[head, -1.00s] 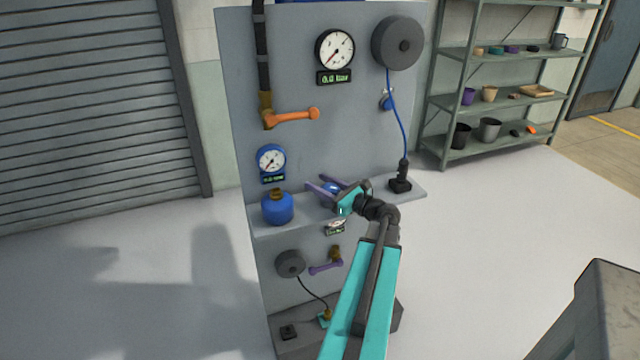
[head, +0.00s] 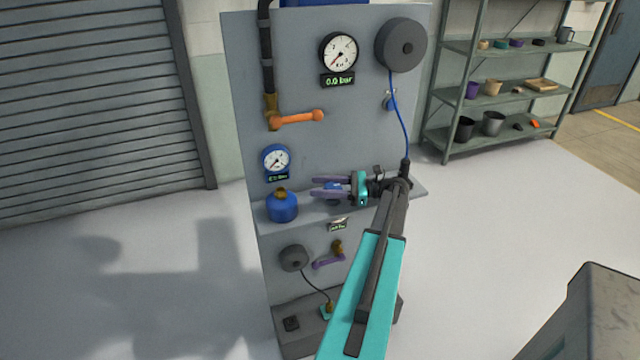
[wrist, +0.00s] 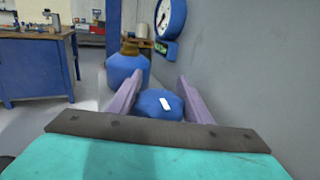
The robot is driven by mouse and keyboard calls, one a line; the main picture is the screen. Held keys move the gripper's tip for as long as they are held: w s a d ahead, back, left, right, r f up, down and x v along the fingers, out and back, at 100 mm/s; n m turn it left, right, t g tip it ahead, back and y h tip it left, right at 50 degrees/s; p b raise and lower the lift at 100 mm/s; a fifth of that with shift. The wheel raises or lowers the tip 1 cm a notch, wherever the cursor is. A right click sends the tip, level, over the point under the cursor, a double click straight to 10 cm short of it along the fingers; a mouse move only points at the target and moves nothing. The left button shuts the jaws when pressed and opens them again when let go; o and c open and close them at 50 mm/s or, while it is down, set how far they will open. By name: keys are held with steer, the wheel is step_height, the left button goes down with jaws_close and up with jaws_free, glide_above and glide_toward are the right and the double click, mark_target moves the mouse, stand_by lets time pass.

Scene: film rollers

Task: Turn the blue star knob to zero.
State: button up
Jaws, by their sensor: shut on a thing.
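The blue star knob (wrist: 158,104) sits between the two purple fingers of my gripper (wrist: 160,95) in the wrist view, with a white mark on its face. In the head view my gripper (head: 330,188) reaches left along the panel's shelf, and only a little of the knob (head: 334,186) shows between the fingers. The fingers are shut on the knob. A blue dial gauge (head: 276,160) with a small display hangs on the panel to the left; its reading is too small to tell. The upper white gauge (head: 340,53) has a display reading 0.0 bar.
A blue canister (head: 282,207) stands on the shelf just left of my fingertips. An orange lever valve (head: 298,117) is above. A purple lever (head: 328,262) and a grey reel (head: 293,258) are below. A black plug on a blue cord is by my wrist.

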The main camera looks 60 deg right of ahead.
steer(key=shift+r+n+g+y+p, duration=0.15)
steer(key=shift+n+g+y+p, duration=0.25)
steer(key=shift+y, duration=0.3)
steer(key=shift+a+n, duration=0.15)
steer(key=shift+n, duration=0.15)
steer(key=o, duration=1.1)
steer(key=shift+c, duration=0.2)
steer(key=shift+s, duration=0.1)
